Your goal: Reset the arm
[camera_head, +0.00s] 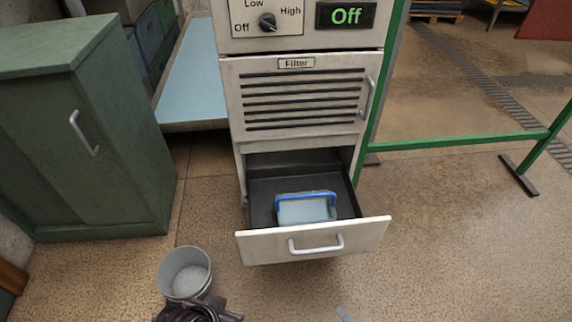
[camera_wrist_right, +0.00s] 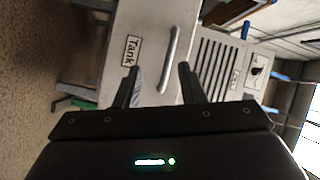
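The arm named in the task is mine. My right gripper (camera_wrist_right: 159,72) shows in the right wrist view with its two dark fingers apart and nothing clearly held between them. It faces the pale drawer front marked Tank (camera_wrist_right: 150,30), with a long handle (camera_wrist_right: 173,50) beyond the fingertips. The left gripper's fingers do not show.
The machine's tank drawer (camera_head: 375,232) is pulled out, holding a blue-rimmed pale filter (camera_head: 307,209). A grey bucket (camera_head: 184,271) stands at lower left; a green cabinet (camera_head: 80,140) stands left.

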